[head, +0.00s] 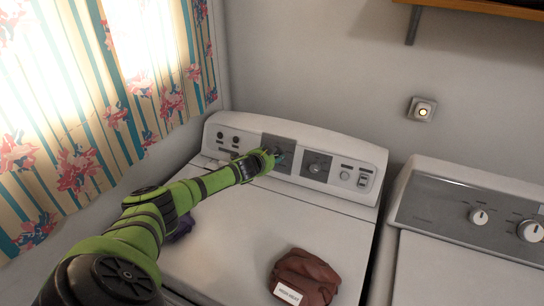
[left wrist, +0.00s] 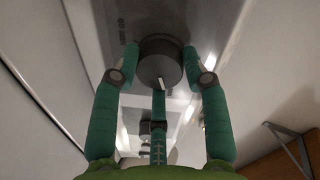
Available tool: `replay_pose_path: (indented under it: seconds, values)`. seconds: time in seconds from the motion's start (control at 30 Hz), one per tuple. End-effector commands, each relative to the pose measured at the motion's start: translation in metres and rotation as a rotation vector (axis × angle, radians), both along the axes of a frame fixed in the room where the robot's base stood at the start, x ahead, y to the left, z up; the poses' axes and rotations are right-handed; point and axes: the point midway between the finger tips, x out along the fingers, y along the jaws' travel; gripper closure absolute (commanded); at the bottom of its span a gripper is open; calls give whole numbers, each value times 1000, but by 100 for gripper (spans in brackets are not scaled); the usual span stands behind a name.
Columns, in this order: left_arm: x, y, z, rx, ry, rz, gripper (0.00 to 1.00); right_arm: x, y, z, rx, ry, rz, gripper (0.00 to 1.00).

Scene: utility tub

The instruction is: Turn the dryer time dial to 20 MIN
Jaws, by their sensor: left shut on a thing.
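The dryer (head: 250,225) is white, with a control panel along its back edge. My left gripper (head: 274,157) is at the left dark plate (head: 285,143) of that panel and hides most of the dial there in the head view. In the left wrist view the dial (left wrist: 158,46) is a round dark grey knob with a short white pointer mark on its lower rim. The green fingers of my left gripper (left wrist: 160,65) are shut on it, one on each side, with a third below. My right gripper is not in view.
A brown-red bag (head: 305,277) with a white label lies on the dryer top near the front. A dark purple item (head: 182,229) is partly behind my left arm. A second dial (head: 316,167) sits right of the gripper. A washer (head: 460,270) stands at right, a curtain (head: 130,90) at left.

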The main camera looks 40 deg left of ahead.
Motion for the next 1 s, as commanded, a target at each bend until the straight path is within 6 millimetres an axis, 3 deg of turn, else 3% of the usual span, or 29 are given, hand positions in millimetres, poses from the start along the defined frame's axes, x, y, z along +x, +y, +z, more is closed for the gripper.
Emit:
replay_pose_path:
  seconds: [0.03,0.07,0.1,0.57,1.0]
  values:
    - [3,0,6,0,-13,-3,88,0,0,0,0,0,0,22]
    - [3,0,6,0,-13,-3,43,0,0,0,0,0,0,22]
    - [3,0,6,-1,-12,-3,31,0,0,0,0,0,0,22]
    - [-4,-1,2,-3,-3,-1,31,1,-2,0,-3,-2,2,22]
    - [-52,-18,25,2,-2,-4,31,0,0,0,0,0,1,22]
